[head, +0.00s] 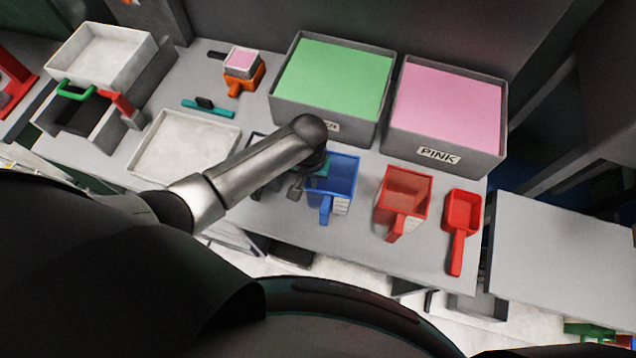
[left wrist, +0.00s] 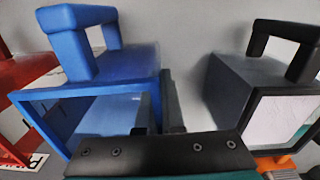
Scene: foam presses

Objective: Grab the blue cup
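The blue cup (head: 342,172) is a square open box with a handle toward the front. It stands on the grey table, and it fills the left of the left wrist view (left wrist: 75,115). My left gripper (head: 310,178) is at the cup's left side. In the left wrist view its two dark fingers (left wrist: 158,105) are close together, one inside the cup and one outside, with the cup's side wall between them. The arm hides part of the cup's left side in the head view. My right gripper is not in view.
A dark cup (left wrist: 245,85) stands close on the other side of the fingers. A red cup (head: 405,190) and a red scoop (head: 462,212) are to the right. Green (head: 335,85) and pink (head: 450,100) foam bins stand behind. A white tray (head: 185,148) lies left.

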